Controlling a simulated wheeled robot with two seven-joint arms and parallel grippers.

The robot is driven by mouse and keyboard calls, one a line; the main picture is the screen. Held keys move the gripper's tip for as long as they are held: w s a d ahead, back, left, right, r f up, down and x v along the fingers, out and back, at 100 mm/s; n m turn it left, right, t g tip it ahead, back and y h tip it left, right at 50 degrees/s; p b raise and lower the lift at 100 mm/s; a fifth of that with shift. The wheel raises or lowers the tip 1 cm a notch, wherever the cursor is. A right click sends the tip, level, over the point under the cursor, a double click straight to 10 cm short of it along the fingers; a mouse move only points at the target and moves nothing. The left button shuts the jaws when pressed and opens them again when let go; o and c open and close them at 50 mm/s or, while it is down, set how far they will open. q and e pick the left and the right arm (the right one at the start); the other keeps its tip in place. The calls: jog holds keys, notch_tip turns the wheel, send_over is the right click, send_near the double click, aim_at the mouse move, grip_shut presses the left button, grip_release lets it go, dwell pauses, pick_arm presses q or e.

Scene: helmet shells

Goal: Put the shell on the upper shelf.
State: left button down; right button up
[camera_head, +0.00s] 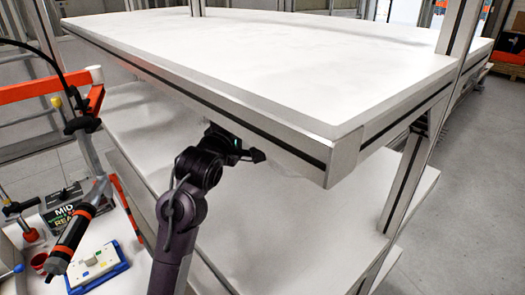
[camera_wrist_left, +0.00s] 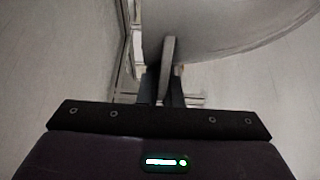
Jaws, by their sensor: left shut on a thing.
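The shell (camera_wrist_left: 225,22) shows in the left wrist view as a large, pale, smooth curved surface across the top right. My left gripper (camera_wrist_left: 166,75) is shut on its edge, with a thin grey strip between the dark fingers. In the head view my left arm rises from the bottom and its dark wrist end reaches the front edge of the upper shelf (camera_head: 270,55), just below the board. The shell is hidden there, apparently behind or under that board. The upper shelf is a white, empty board with a metal frame. My right gripper is not in view.
A wide lower white shelf (camera_head: 290,225) lies beneath the upper one and looks bare where visible. Metal posts (camera_head: 405,180) stand at the right. At the left are an orange-and-grey frame (camera_head: 45,88), a hanging tool (camera_head: 70,240) and a blue-white tray (camera_head: 97,268).

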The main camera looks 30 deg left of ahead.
pick_arm(q)
notch_tip(320, 180, down, 6)
jog(key=shift+a+f, duration=0.2)
jog(key=shift+a, duration=0.05)
jog(key=c, duration=1.9)
grip_release()
jog(key=shift+w, duration=0.1)
jog(key=shift+c, duration=0.2)
jog(key=shift+o, duration=1.7)
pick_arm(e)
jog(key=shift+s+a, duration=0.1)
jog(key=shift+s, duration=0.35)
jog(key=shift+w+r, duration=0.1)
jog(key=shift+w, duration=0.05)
